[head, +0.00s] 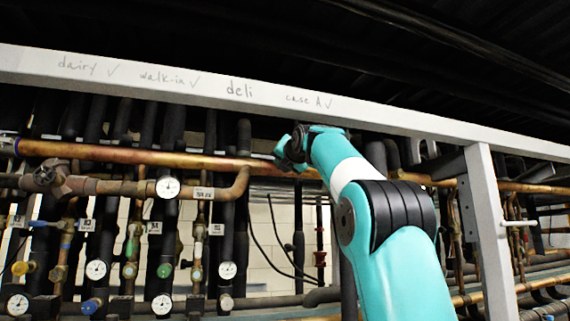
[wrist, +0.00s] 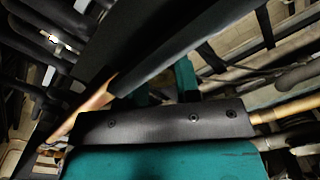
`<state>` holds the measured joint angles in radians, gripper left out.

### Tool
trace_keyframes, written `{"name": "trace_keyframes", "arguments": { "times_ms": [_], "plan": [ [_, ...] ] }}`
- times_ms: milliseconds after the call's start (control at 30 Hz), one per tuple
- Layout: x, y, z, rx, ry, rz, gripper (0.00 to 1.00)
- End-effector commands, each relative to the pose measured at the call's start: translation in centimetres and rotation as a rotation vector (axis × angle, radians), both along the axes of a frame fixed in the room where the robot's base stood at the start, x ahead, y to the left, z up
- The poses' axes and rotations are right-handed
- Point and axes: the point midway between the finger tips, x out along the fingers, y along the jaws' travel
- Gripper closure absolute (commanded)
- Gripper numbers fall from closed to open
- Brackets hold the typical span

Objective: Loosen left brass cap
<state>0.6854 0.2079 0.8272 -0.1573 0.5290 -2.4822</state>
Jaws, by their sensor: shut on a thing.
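My gripper (head: 296,146) is high up, just under the white beam, at the upper copper pipe in the head view. In the wrist view its two teal fingers (wrist: 163,88) stand a little apart beside thick black pipes. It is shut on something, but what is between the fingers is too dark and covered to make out. A yellow brass-coloured cap (head: 22,268) shows at the far left of the rack in the head view, well left of and below my gripper. I cannot tell whether it is the left brass cap.
The white beam (head: 210,92) with handwritten labels crosses above my gripper. The copper pipe (head: 130,156) runs across behind it. Several gauges (head: 168,187) and valves fill the left. A white post (head: 489,235) stands right of my arm. Loose black cables hang left of my arm.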

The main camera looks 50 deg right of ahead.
Motion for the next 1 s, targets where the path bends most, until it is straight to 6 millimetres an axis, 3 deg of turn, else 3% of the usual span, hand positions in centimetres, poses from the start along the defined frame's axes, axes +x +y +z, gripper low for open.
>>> {"name": "trace_keyframes", "arguments": {
  "times_ms": [500, 1000],
  "plan": [
    [0.14, 0.0, -0.37, -0.351, 0.222, 0.0, 0.93],
    [0.17, 0.0, -0.29, -0.463, 0.294, 0.0, 0.93]
  ]
}}
